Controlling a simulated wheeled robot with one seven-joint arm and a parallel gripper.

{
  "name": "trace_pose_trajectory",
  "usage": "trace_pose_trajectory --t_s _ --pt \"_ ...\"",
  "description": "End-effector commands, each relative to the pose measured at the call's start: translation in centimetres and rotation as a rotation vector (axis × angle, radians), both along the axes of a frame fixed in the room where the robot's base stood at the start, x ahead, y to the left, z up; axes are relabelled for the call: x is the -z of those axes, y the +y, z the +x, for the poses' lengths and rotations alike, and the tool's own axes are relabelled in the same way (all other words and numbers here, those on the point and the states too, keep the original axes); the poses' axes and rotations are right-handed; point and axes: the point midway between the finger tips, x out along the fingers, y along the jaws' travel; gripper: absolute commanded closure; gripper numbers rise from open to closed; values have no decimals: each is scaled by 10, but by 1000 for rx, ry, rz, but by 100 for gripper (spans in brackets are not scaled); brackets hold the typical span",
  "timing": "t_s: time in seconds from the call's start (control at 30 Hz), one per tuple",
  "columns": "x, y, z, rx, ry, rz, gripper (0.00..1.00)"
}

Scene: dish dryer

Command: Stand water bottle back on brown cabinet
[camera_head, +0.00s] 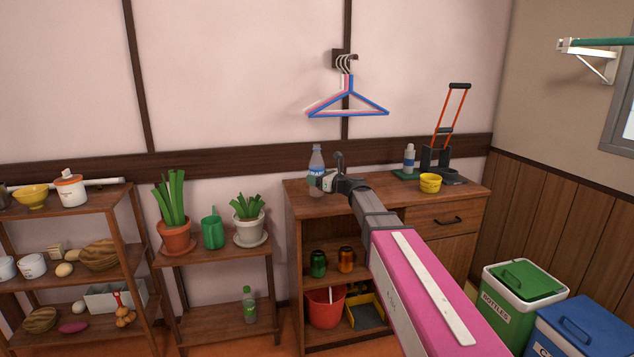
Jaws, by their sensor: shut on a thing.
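The water bottle (316,161) is clear with a blue label and stands upright at the left end of the brown cabinet (460,188). Its base shows against the cabinet top; I cannot tell whether it touches. My gripper (326,181) is shut on the bottle, reaching it from the right at its lower part. The gripper hides some of the bottle's lower right side. My arm runs from the lower right across the cabinet's front.
Hangers (346,105) hang above. Left of the cabinet, a lower shelf holds a potted plant (249,222). The cabinet top's left part looks clear.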

Motion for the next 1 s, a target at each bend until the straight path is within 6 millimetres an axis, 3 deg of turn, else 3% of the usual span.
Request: trace_pose_trajectory --t_s 0.1,0.47,0.5,0.57,1.0 --pt "12 0 0 0 1 1 65" --pt "15 0 0 0 0 0 65" --pt "16 0 0 0 0 0 30" --pt "15 0 0 0 0 0 11" --pt "13 -6 -6 1 0 0 11"
